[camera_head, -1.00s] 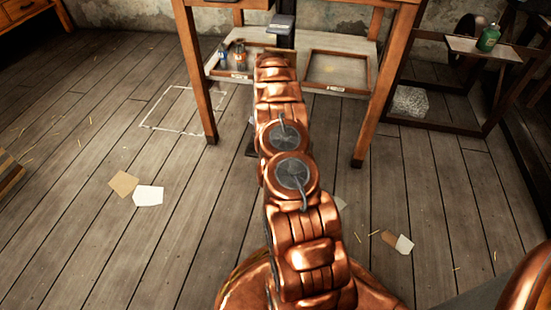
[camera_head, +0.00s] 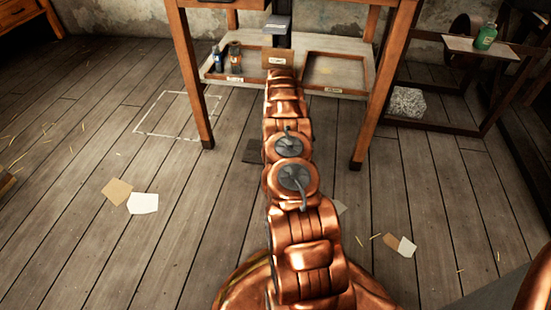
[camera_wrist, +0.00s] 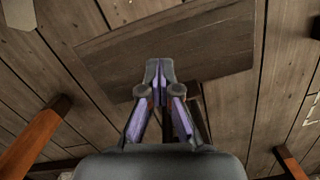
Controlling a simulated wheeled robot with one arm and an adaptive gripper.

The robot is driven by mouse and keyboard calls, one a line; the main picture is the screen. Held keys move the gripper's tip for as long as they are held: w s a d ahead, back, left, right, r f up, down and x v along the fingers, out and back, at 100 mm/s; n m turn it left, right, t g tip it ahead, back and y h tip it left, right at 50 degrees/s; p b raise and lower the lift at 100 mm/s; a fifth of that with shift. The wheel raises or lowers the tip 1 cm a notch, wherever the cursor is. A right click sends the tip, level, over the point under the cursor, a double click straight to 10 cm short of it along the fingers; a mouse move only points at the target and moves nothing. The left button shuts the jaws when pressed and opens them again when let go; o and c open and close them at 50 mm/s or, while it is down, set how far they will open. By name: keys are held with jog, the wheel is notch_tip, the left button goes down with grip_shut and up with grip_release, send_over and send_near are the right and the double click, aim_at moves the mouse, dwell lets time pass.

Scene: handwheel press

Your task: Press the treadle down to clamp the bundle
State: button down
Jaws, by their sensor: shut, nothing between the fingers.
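The treadle shows in the wrist view as a wide, flat wooden board (camera_wrist: 190,45), across the upper middle. A dark bar runs from its near edge, partly behind my fingers. In the head view only a dark corner of the treadle (camera_head: 253,151) shows left of my arm; the rest is hidden. My gripper (camera_wrist: 159,70) is shut and empty, with its fingertips in front of the board's near middle. I cannot tell whether they touch it. In the head view my arm hides the gripper. I cannot make out the bundle in either view.
A wooden bench (camera_head: 195,75) stands ahead, its legs on both sides of my arm. Its low shelf holds trays (camera_head: 335,70) and small bottles (camera_head: 218,58). A side stand (camera_head: 470,48) with a green bottle (camera_head: 486,37) is at right. The left floor is mostly clear, with scattered papers (camera_head: 143,203).

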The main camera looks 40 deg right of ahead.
jog(key=shift+s+a+f+b, duration=0.15)
jog(key=shift+f+b, duration=0.55)
jog(key=shift+f, duration=1.05)
jog(key=shift+a+f+b, duration=0.2)
jog(key=shift+f+b, duration=0.5)
jog(key=shift+f, duration=1)
jog(key=shift+f, duration=0.1)
jog(key=shift+f+b, duration=0.35)
jog(key=shift+f, duration=2.7)
jog(key=shift+r, duration=0.1)
jog(key=shift+w+d+b, duration=0.2)
jog(key=shift+d+b, duration=0.35)
jog(key=shift+w+d+b, duration=0.15)
jog(key=shift+d+b, duration=0.35)
jog(key=shift+b, duration=0.05)
jog(key=shift+w+d+r+b, duration=0.1)
jog(key=shift+d+r+b, duration=0.2)
jog(key=shift+d+b, duration=0.2)
jog(key=shift+r, duration=0.25)
